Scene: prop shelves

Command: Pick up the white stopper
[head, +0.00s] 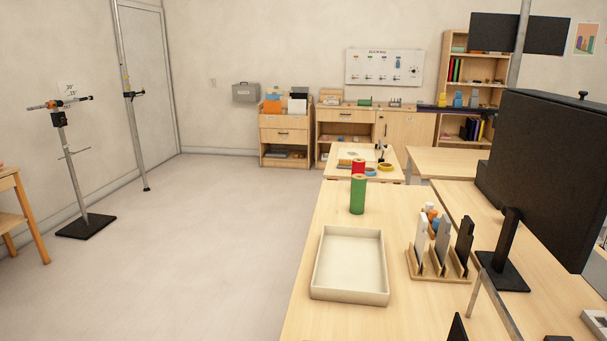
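A wooden rack (440,279) stands on the near table, right of the tray. It holds upright slim pieces side by side: a white one (421,237) at the left, a grey one (442,241) in the middle and a black one (464,242) at the right. The white piece looks like the white stopper, but its exact shape is too small to tell. Small white, orange and blue items (432,214) sit just behind the rack, partly hidden.
An empty cream tray (350,296) lies left of the rack. A green cylinder (357,196) stands behind the tray. A black upright stand (505,249) is close to the rack's right. A large black panel (545,170) rises farther right. Open floor (200,250) lies left of the table.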

